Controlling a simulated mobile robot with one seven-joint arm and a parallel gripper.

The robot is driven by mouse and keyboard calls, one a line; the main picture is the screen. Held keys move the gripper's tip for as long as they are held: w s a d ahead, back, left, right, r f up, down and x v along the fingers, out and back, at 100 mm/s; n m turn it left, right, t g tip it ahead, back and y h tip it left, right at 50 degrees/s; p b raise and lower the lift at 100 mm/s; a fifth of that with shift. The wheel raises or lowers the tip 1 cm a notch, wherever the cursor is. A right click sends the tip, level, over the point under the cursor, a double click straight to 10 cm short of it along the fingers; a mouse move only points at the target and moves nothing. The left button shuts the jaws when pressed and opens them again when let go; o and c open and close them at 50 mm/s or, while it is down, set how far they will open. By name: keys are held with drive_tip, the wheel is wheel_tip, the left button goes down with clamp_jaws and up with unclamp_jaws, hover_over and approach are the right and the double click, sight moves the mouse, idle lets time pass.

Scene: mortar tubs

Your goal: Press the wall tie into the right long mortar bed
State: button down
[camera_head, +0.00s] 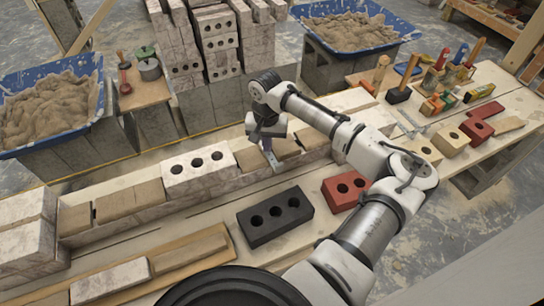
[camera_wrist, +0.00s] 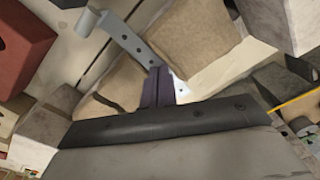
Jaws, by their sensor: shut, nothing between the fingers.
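The wall tie is a grey metal strip with holes and a rounded end (camera_wrist: 125,38).
A white three-hole brick (camera_head: 200,178) is left of the bed. A black brick (camera_head: 274,228) and a red brick (camera_head: 345,197) lie in front of the wall. Blue mortar tubs (camera_head: 52,142) stand behind. Tools (camera_head: 440,85) crowd the right bench.

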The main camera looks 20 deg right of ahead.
wheel_tip(320, 180, up, 9)
drive_tip(key=p, duration=0.8)
drive_tip(key=shift+a, duration=0.1)
idle(0.7)
